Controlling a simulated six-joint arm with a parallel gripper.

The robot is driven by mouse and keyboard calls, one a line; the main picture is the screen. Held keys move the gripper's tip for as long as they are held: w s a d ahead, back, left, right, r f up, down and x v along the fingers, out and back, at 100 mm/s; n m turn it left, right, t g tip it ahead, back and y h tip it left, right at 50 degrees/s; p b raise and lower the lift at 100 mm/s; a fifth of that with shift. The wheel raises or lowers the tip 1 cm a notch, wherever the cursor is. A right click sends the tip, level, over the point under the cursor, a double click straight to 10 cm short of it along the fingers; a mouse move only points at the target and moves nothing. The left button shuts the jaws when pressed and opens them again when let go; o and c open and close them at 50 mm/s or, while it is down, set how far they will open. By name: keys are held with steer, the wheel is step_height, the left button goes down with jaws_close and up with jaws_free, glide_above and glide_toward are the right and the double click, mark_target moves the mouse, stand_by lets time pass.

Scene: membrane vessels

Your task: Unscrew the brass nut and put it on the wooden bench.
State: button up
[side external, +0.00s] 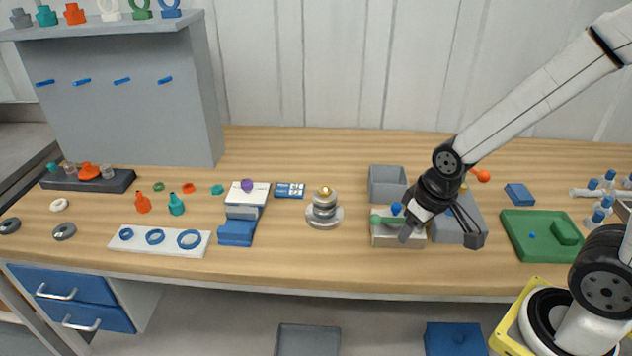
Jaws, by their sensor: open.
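The brass nut (325,191) sits on top of a grey, stacked round vessel (324,211), which stands upright on a pale round base near the middle of the wooden bench (285,257). My gripper (440,237) is well to the right of the nut. Its fingers are spread and point down, over a light block with green and blue knobs (388,241) and a grey bin (462,207). I see nothing between the fingers. Whether a finger touches the block or bin, I cannot tell. My wrist hides part of the bin.
An open grey box (387,182) stands between the vessel and my gripper. A blue block with a white top (240,212) and a blue-and-white card (290,190) lie left of the vessel. A green tray (516,240) lies at right. Bare bench lies in front of the vessel.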

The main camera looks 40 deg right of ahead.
steer(key=o, duration=0.6)
steer(key=shift+c, duration=0.2)
steer(key=shift+w+d+f+n+g, duration=0.35)
steer(key=shift+w+f+n+g, duration=0.15)
steer(key=shift+w+n, duration=3.6)
steer(key=shift+w+d+f+n+g, duration=0.35)
steer(key=shift+w+f+n, duration=0.3)
steer(key=shift+w+n, duration=3.45)
steer(key=shift+w+d+f+n+g, duration=0.45)
steer(key=shift+w+n, duration=2.65)
steer(key=shift+w, duration=2)
